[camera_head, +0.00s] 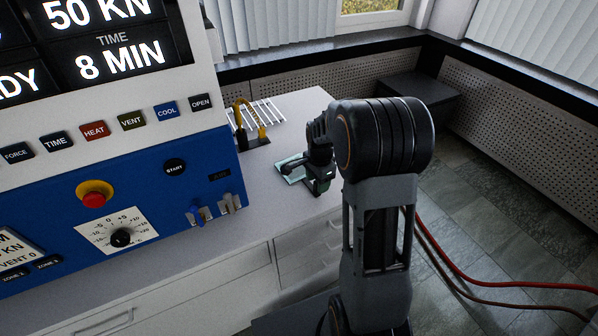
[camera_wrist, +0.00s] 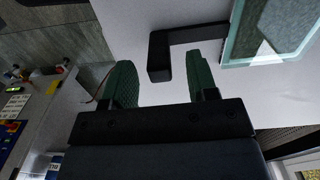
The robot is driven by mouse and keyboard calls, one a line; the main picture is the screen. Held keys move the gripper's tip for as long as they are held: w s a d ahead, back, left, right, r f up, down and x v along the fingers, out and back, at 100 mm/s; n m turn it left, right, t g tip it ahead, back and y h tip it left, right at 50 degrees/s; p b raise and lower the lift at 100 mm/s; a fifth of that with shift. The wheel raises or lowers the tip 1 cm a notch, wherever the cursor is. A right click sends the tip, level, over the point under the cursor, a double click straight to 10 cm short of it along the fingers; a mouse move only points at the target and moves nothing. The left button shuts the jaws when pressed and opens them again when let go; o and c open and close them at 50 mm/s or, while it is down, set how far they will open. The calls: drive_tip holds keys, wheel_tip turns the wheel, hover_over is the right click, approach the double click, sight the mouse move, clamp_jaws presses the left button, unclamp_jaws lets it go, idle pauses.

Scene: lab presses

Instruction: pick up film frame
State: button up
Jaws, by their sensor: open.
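The film frame (camera_head: 291,168) lies on the white counter, a flat pane with a pale teal rim. In the wrist view its rim (camera_wrist: 232,45) shows at the upper right, with a grey-green sheet and a white patch inside. A black angular handle (camera_wrist: 160,62) reaches out from the frame towards the left. My gripper (camera_head: 318,182) is at the counter's right end, just right of the frame. In the wrist view my gripper (camera_wrist: 160,66) is open, and the handle's end appears between its green fingers. I cannot tell whether they touch it.
A press with a blue panel (camera_head: 120,190) stands at left. Behind the frame are a white wire rack (camera_head: 268,112) and a yellow curved item (camera_head: 240,110) on a dark base. Red hoses (camera_head: 470,278) hang at right. The counter (camera_head: 270,207) is bare in front.

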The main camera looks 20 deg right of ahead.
drive_tip(key=shift+f, duration=1.65)
drive_tip(key=shift+c, duration=0.3)
clamp_jaws()
drive_tip(key=shift+r, duration=0.15)
